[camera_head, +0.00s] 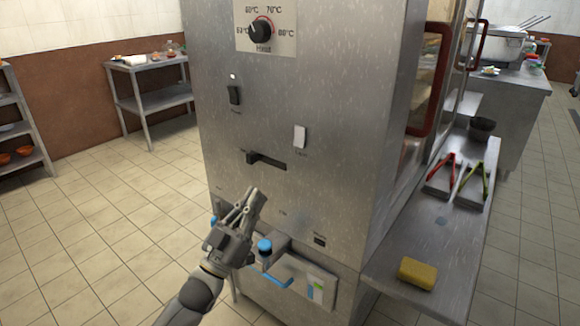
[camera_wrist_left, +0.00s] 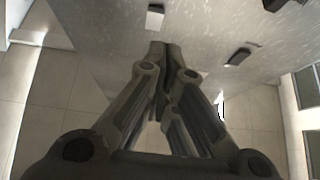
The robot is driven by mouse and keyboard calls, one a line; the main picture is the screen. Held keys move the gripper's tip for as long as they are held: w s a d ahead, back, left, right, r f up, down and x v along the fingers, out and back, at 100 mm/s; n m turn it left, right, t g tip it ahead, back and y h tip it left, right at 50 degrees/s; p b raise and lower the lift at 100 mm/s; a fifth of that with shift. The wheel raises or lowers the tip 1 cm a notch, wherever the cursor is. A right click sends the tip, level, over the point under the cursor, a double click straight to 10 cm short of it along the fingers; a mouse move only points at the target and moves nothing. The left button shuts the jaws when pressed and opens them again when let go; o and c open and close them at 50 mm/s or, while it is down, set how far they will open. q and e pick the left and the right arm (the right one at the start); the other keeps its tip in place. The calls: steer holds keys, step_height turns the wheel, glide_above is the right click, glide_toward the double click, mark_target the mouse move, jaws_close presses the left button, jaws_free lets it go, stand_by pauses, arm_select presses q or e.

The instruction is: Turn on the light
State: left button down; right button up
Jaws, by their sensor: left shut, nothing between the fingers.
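A steel cabinet (camera_head: 330,85) fills the middle of the head view. On its front are a white rocker switch (camera_head: 300,136) at right and a black rocker switch (camera_head: 234,94) at upper left; their small labels are too blurred to read. My left gripper (camera_head: 252,198) is shut and empty, below and left of the white switch and apart from it. In the left wrist view my left gripper (camera_wrist_left: 165,48) points at the panel, with a white switch (camera_wrist_left: 155,17) beyond its tips and a dark switch (camera_wrist_left: 239,56) to the right. My right gripper is not in view.
A dark lever (camera_head: 267,160) juts out between the switches and my gripper. A round heat knob (camera_head: 261,30) is above. Blue-ended fittings (camera_head: 265,247) are below. A steel side shelf (camera_head: 425,235) holds a yellow sponge (camera_head: 418,273) and tongs. The floor at left is clear.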

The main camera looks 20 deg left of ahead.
arm_select(q)
steer(key=shift+s+d+r+m+h, duration=0.1)
steer(key=shift+s+r+m+h, duration=0.15)
steer(key=shift+r, duration=0.3)
steer(key=shift+s+d+r+m+h, duration=0.15)
steer(key=shift+r+h, duration=0.2)
steer(key=shift+r, duration=0.2)
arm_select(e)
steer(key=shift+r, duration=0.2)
arm_select(q)
glide_toward(299, 132)
step_height(299, 132, up, 3)
steer(key=w, duration=0.1)
steer(key=w+d, duration=0.1)
steer(key=w, duration=0.1)
steer(key=shift+w+d+f, duration=0.2)
steer(key=shift+w, duration=0.05)
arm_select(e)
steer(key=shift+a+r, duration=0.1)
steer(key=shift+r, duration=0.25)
arm_select(q)
steer(key=shift+b, duration=0.3)
